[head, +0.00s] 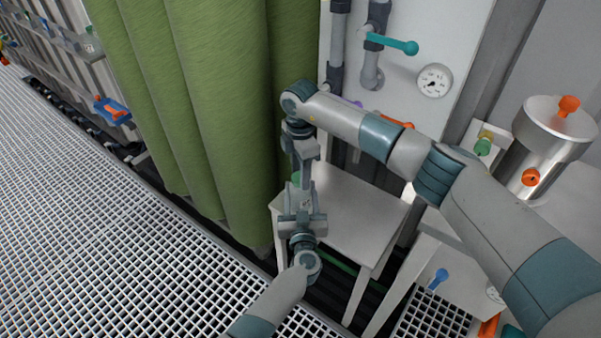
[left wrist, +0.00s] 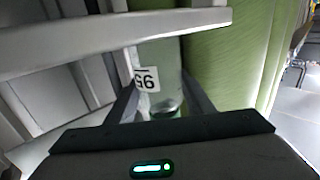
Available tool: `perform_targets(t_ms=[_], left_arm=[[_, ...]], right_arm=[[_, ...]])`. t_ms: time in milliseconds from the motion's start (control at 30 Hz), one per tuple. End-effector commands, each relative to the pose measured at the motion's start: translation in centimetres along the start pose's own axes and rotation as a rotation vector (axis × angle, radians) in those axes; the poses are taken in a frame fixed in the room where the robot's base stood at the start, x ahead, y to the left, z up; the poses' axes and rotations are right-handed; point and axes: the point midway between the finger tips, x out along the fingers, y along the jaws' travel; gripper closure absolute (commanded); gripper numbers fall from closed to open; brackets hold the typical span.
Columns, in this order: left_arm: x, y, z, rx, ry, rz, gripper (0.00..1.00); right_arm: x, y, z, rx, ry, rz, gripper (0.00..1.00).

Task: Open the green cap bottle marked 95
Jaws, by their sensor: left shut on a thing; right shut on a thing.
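The bottle (left wrist: 158,55) fills the middle of the left wrist view, with a white label marked 95 (left wrist: 146,79) that reads upside down there. My left gripper (head: 299,198) comes up from below in the head view and is shut on the bottle; its fingers show on both sides of it in the left wrist view. My right gripper (head: 303,170) points down from above, its tips at the green cap (head: 297,178), and is shut on it. The grippers hide most of the bottle and cap in the head view, so I cannot tell whether cap and bottle are apart.
A white table (head: 350,215) stands behind and right of the grippers. A green curtain (head: 215,90) hangs close on the left. Pipes with a teal valve handle (head: 395,44) and a gauge (head: 435,80) are behind. A steel vessel (head: 550,140) stands at right. Grating floor (head: 90,220) lies left.

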Motion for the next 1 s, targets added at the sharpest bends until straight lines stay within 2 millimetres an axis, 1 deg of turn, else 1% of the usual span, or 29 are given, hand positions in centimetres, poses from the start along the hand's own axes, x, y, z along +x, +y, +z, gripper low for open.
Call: perform_targets(t_ms=[200,1000], left_arm=[[-0.03,0.06,0.01,0.0,0.0,0.001,1.0],[-0.04,0.06,0.03,0.0,-0.001,0.001,1.0]], right_arm=[[-0.14,0.08,0.04,-0.344,-0.002,0.002,0.89],[-0.2,0.07,0.07,-1.597,-0.002,0.0,0.89]])
